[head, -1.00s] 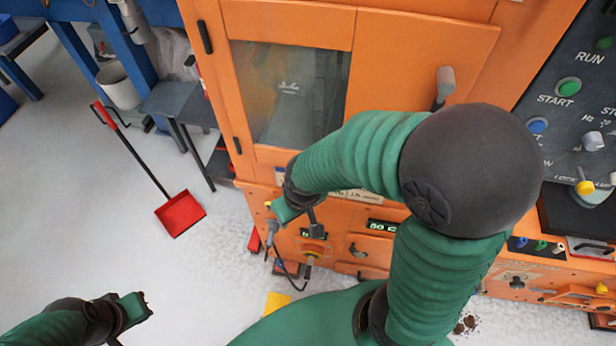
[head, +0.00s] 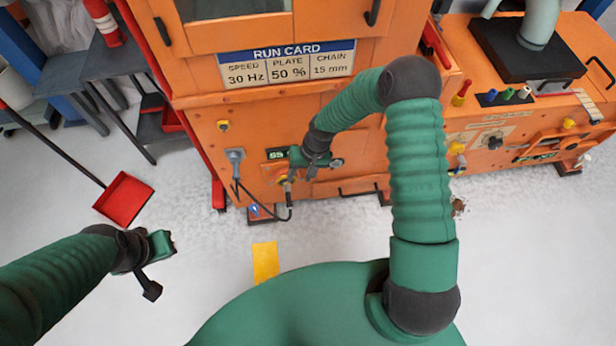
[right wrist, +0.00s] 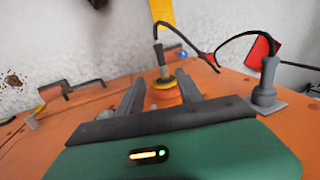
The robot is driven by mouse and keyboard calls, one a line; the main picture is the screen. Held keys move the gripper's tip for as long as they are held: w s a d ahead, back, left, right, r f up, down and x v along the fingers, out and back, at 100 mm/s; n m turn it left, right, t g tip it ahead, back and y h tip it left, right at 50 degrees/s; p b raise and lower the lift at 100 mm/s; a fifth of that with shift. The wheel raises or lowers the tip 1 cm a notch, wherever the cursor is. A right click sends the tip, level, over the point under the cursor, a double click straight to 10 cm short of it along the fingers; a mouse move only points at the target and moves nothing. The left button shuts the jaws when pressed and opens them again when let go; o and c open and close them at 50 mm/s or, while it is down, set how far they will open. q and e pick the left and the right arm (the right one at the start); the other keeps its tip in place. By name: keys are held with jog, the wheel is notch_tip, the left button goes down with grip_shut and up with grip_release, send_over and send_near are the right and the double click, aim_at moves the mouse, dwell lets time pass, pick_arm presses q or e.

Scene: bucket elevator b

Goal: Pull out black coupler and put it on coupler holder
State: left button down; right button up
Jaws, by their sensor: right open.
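In the head view my right gripper (head: 312,170) is just above and right of the socket. A grey fitting (head: 235,156) at the other cable end is on the panel's left; I cannot tell which part is the coupler holder. My left gripper (head: 158,262) hangs away over the floor, its jaw opening unclear.
The orange machine's panel carries a run card (head: 290,65), a small display and a black handle (head: 358,192). A red dustpan (head: 125,198) stands at the left. A yellow floor mark (head: 265,262) lies in front.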

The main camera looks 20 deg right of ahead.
aim_at(289, 198)
jog(key=b+x, duration=0.5)
jog(key=x, duration=1)
jog(key=shift+a+r, duration=0.1)
jog(key=shift+a, duration=0.05)
jog(key=shift+c, duration=0.2)
grip_shut()
